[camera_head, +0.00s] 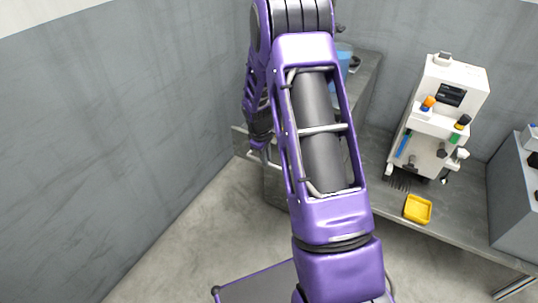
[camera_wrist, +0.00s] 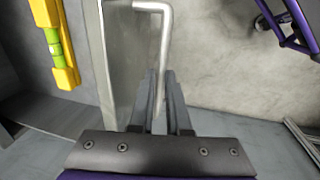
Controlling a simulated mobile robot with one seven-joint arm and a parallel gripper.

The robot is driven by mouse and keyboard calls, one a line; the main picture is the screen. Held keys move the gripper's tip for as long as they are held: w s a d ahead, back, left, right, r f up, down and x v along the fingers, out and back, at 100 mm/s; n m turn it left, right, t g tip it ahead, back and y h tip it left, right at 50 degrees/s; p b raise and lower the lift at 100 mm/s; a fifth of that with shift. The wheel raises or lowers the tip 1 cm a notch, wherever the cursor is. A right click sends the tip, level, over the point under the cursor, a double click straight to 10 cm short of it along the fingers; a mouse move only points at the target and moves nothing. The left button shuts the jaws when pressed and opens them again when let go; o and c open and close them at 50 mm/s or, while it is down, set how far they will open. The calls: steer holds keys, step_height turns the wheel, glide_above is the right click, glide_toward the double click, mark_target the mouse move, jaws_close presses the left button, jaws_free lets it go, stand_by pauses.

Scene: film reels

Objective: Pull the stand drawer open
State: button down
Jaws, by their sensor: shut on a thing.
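The drawer's grey front (camera_wrist: 122,60) stands in the wrist view, with a pale metal bar handle (camera_wrist: 164,35) on its right side. My gripper (camera_wrist: 161,76) is shut on this handle, the bar running down between the two fingers. In the head view my gripper (camera_head: 262,155) is at the left end of the grey stand (camera_head: 375,145), partly hidden by my arm. The head view does not show clearly how far the drawer is out.
A yellow spirit level (camera_wrist: 55,42) lies beyond the drawer front. In the head view a white machine (camera_head: 438,115) and a yellow tray (camera_head: 418,209) stand on the grey surface at right. Bare floor (camera_head: 190,240) lies left of my arm, bounded by a grey wall (camera_head: 110,120).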

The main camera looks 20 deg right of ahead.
steer(key=shift+s+a, duration=0.35)
steer(key=shift+a, duration=0.1)
steer(key=c, duration=0.9)
jaws_free()
steer(key=a+r+p, duration=0.1)
steer(key=r, duration=0.4)
steer(key=s+r+p, duration=0.1)
steer(key=r, duration=0.5)
steer(key=s+a+r, duration=0.1)
steer(key=r, duration=0.5)
steer(key=shift+a+p, duration=0.35)
steer(key=shift+p, duration=0.05)
